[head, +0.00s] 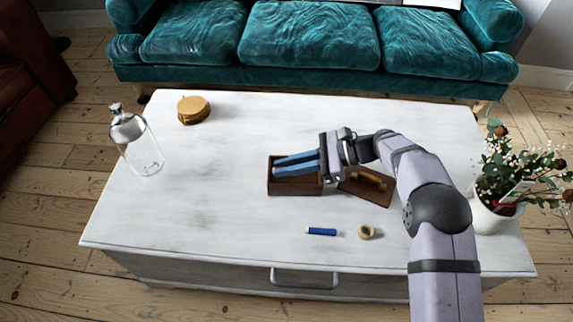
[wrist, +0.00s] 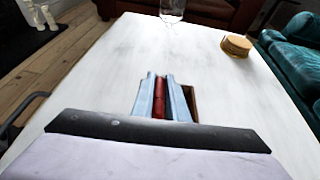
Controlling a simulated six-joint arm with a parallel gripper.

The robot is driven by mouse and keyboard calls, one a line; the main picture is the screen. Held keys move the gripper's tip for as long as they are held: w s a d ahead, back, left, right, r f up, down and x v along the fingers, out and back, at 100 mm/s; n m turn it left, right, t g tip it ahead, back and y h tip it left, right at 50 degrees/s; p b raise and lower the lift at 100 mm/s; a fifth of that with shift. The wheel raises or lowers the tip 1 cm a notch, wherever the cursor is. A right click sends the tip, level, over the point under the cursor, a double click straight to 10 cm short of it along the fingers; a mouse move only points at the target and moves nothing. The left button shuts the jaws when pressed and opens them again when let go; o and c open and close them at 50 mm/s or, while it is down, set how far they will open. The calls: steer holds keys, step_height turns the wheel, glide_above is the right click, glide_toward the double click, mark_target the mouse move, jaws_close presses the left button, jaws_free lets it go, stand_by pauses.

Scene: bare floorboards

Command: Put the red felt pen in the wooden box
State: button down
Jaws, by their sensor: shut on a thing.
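The wooden box (head: 295,188) is open and stands in the middle of the white table. My gripper (head: 296,165) reaches over the box from the right, with its blue fingers above or within the opening. In the wrist view, the red felt pen (wrist: 159,98) lies between the two fingers, and my gripper (wrist: 161,92) is shut on it. The box's edge (wrist: 191,100) shows just right of the fingers there. The pen is hidden by the fingers in the head view. I cannot tell whether the pen touches the box.
A brown board with a handle (head: 367,186) lies right of the box. A glass bottle (head: 138,146) and round coasters (head: 193,110) are left; a flower vase (head: 497,214) is right. The table's left half is mostly clear.

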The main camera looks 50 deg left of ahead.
steer(key=shift+f+b, duration=0.3)
steer(key=shift+f, duration=0.3)
steer(key=shift+f, duration=0.35)
steer(key=shift+f+b, duration=0.6)
steer(key=shift+f, duration=0.2)
steer(key=c, duration=1.7)
jaws_free()
steer(key=shift+o, duration=0.2)
steer(key=shift+r, duration=0.15)
steer(key=shift+r+p, duration=3.15)
steer(key=shift+r, duration=0.75)
steer(key=shift+w, duration=0.1)
